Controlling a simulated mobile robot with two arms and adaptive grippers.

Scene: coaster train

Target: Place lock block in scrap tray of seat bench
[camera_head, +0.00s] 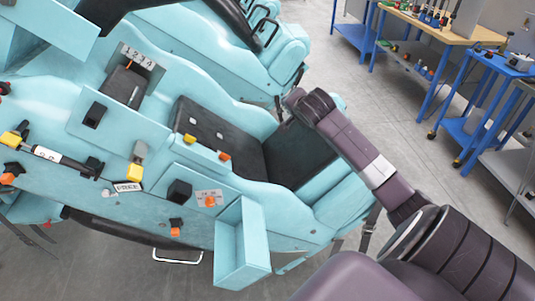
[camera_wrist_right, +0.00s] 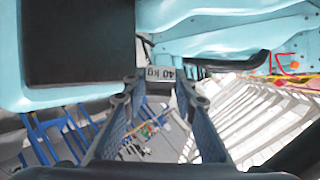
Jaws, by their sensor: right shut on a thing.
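In the head view my right arm reaches in from the lower right to beside the black seats, and the held block cannot be made out there. The light-blue seat bench (camera_head: 90,205) fills the left side. An open light-blue tray (camera_head: 228,272), apparently the scrap tray, hangs at its near right corner and looks empty. My left gripper is out of view.
Black blocks (camera_head: 179,191), an orange knob (camera_head: 210,201) and yellow pieces (camera_head: 134,173) sit on the bench's panel. A black seat cushion (camera_head: 298,152) lies near my arm. Blue workbenches (camera_head: 495,65) stand at the back right. Grey floor is clear between.

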